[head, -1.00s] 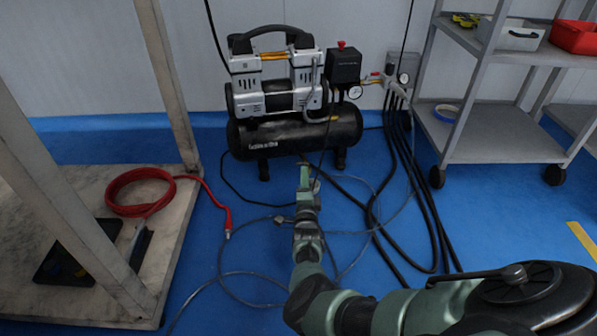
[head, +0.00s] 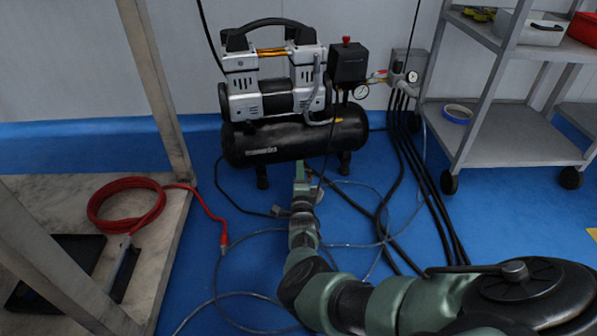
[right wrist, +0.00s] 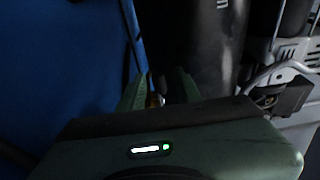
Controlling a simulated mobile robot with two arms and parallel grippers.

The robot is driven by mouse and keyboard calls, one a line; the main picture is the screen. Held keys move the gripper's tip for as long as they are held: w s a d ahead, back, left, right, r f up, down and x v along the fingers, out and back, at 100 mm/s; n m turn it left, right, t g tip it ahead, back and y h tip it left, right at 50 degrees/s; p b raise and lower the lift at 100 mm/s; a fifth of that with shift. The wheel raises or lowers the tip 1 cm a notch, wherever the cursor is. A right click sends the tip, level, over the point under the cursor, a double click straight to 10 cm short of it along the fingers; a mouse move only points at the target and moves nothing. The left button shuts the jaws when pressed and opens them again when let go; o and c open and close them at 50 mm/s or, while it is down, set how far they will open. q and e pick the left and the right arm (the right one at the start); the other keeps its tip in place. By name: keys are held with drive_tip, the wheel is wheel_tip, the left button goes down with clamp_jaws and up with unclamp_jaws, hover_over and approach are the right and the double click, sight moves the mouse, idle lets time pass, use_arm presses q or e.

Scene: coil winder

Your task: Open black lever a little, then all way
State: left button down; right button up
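The compressor (head: 278,95) stands on the blue floor, with its black tank (head: 255,146) below the silver motor. My right gripper (head: 300,168) is just below and in front of the tank's underside in the head view. In the right wrist view its two green fingers (right wrist: 160,82) are apart beside the black tank (right wrist: 205,50). A small brass-coloured fitting with a dark part (right wrist: 154,98) shows between the fingers. I cannot tell whether the dark part is the black lever, or whether the fingers touch it. My left gripper is not in view.
Black hoses (head: 433,195) and thin cables lie on the floor right of and around my right arm. A grey shelf cart (head: 515,145) stands at right. A coiled red hose (head: 128,222) lies on the platform (head: 165,250) at left.

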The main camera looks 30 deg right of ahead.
clamp_jaws()
drive_tip(key=shift+d+r+n+t+y+p, duration=0.15)
drive_tip(key=shift+r+n+t+y+p, duration=0.2)
drive_tip(key=shift+p, duration=0.3)
drive_tip(key=shift+s+r+y+p, duration=0.1)
drive_tip(key=shift+r+y+p, duration=0.05)
drive_tip(key=shift+y+p, duration=0.3)
drive_tip(key=shift+s+f+n+t+y+p, duration=0.1)
drive_tip(key=shift+s+n+t+y+p, duration=0.15)
drive_tip(key=shift+n+y+p, duration=0.3)
drive_tip(key=shift+s+f+n+t+y+p, duration=0.1)
drive_tip(key=shift+n+t+y+p, duration=0.2)
drive_tip(key=shift+n+y+p, duration=0.2)
drive_tip(key=shift+s+d+f+n+t+y, duration=0.1)
drive_tip(key=shift+s+n+t+y, duration=0.15)
drive_tip(key=shift+n+y, duration=0.6)
drive_tip(key=shift+s+f+n+t+y, duration=0.15)
drive_tip(key=shift+n+y, duration=0.1)
drive_tip(key=shift+y, duration=0.5)
drive_tip(key=shift+s+r+n+t+y, duration=0.1)
drive_tip(key=shift+n+y, duration=0.1)
drive_tip(key=shift+y, duration=0.55)
drive_tip(key=shift+f, duration=0.1)
